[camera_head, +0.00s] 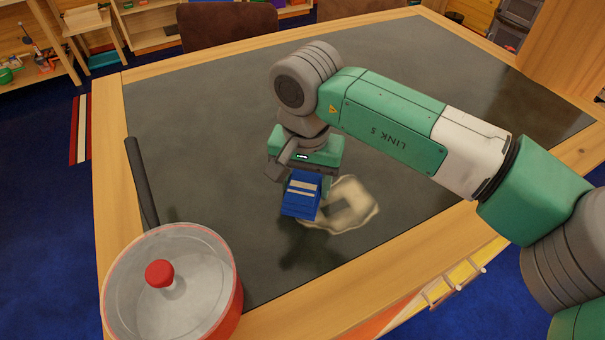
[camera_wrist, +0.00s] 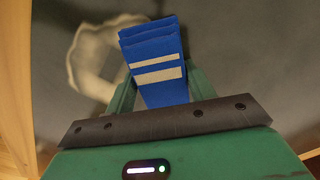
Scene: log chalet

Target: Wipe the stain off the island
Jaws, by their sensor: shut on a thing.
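My gripper (camera_head: 306,180) is shut on a blue block-like wiper (camera_head: 301,198) with pale stripes, low over the island's dark top. The wiper also shows in the wrist view (camera_wrist: 155,62), between the green fingers (camera_wrist: 160,88). A cream-coloured stain (camera_head: 362,212), ring-like with a darker middle, lies on the island (camera_head: 210,115) just right of the wiper. In the wrist view the stain (camera_wrist: 88,60) is left of the wiper. The wiper overlaps the stain's edge in the picture; I cannot tell whether it touches the surface.
A pan with a glass lid, red knob and dark handle (camera_head: 172,285) stands at the island's front left corner. Two brown chairs (camera_head: 228,22) stand behind the island. A wooden post or panel (camera_head: 560,50) rises at the far right. The top's left and back areas are clear.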

